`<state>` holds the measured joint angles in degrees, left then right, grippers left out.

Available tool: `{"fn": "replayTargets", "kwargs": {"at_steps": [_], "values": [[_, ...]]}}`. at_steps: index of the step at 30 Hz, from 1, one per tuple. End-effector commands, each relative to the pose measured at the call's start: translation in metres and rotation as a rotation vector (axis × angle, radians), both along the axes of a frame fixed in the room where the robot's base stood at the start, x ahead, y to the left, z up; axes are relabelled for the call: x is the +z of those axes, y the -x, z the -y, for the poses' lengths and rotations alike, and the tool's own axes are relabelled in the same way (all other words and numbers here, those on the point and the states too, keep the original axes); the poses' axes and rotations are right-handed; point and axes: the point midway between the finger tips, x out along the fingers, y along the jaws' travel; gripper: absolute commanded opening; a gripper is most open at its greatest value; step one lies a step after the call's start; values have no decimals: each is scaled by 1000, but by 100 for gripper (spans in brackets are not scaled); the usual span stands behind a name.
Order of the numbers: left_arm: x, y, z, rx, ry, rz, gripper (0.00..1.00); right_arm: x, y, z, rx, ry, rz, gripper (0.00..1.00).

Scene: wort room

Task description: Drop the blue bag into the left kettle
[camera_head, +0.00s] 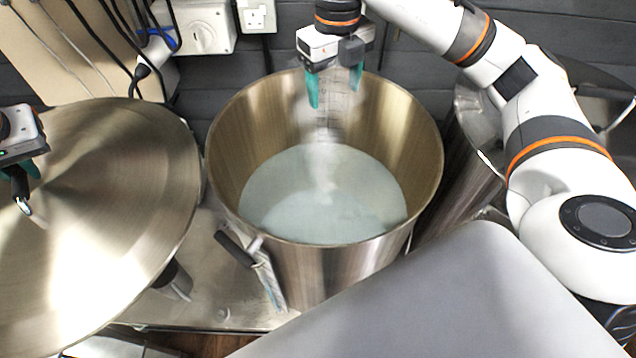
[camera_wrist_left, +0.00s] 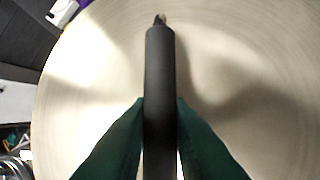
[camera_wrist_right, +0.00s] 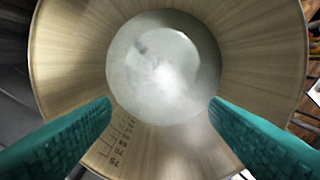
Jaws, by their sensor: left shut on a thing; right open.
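The open steel kettle (camera_head: 425,150) stands mid-picture in the head view, left of another kettle (camera_head: 470,180). It holds pale, cloudy liquid (camera_head: 325,200) with whitish haze above. My right gripper (camera_head: 332,88) is open and empty over the kettle's back part; the right wrist view looks down into it, with liquid (camera_wrist_right: 165,75) between and beyond the fingers. No blue bag can be made out in any view. My left gripper (camera_head: 22,180) is shut on the black handle (camera_wrist_left: 160,80) of a large round lid (camera_head: 110,220) at the left.
A black handle (camera_head: 235,250) sticks out at the kettle's front left. A grey flat-topped surface (camera_head: 430,300) fills the lower right. Sockets (camera_head: 257,15) and hanging cables are on the wall behind. The right kettle is partly hidden behind my right arm.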

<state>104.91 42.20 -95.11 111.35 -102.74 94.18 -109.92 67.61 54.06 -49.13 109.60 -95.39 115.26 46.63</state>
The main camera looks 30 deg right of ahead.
Motion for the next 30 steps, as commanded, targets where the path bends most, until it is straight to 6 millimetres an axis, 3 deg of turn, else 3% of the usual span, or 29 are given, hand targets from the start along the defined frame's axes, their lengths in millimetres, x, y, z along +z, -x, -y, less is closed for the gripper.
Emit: {"fn": "replayTargets", "kwargs": {"at_steps": [3,9,30], "values": [[5,-1,0,0,1,6,0,13,0,0,-1,1,2,70],[6,-1,0,0,1,5,0,20,0,0,-1,-1,0,70],[6,-1,0,0,1,5,0,20,0,0,-1,0,-1,70]]}}
